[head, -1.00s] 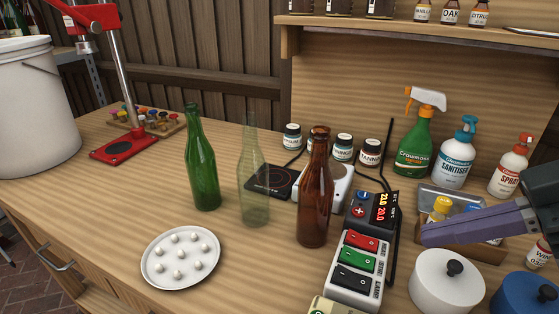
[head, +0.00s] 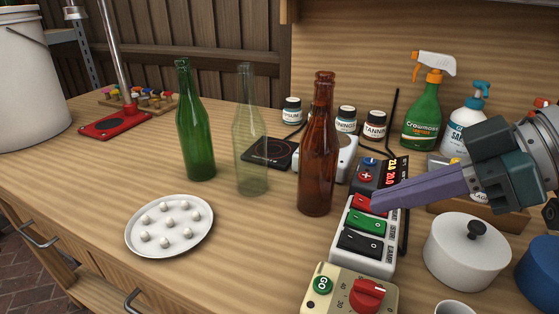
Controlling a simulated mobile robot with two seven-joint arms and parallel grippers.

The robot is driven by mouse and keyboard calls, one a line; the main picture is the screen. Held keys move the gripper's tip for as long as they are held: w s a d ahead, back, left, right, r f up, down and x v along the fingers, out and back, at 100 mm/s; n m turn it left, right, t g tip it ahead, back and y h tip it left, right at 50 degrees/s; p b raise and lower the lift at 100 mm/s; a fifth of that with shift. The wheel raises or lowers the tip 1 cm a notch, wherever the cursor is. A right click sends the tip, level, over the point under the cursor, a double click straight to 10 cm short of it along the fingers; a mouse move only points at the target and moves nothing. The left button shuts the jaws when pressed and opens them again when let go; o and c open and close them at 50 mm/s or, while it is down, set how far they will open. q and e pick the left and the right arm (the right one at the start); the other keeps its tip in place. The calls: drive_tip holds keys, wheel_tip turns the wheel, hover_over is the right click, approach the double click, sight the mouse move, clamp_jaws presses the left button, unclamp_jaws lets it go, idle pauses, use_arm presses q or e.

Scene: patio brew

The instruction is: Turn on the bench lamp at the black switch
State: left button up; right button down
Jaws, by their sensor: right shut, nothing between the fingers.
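The black switch (head: 359,243) is the nearest of three rockers on a white switch strip (head: 372,266). A green switch (head: 366,222) is in the middle and a red switch (head: 366,203) is at the far end. The labels beside them are too small to read surely. My right gripper (head: 377,204) comes in from the right, shut and empty. Its purple fingertips are over the red switch's right end and hide part of it. I cannot tell whether they touch it. The bench lamp is not seen. My left gripper is not in view.
A brown bottle (head: 317,160) stands just left of the strip. A timer box with a red knob (head: 350,293) is in front. A white lidded pot (head: 467,252) stands to the right. Bare bench lies around the white plate (head: 170,250).

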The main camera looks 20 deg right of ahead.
sight(363, 244)
drive_tip(key=shift+w+a+f, duration=0.3)
drive_tip(key=shift+w, duration=0.05)
drive_tip(key=f, duration=0.1)
drive_tip(key=f+b, duration=0.1)
drive_tip(key=w+f, duration=0.1)
drive_tip(key=shift+a+b, duration=0.3)
drive_tip(key=shift+a, duration=0.1)
drive_tip(key=shift+f, duration=0.75)
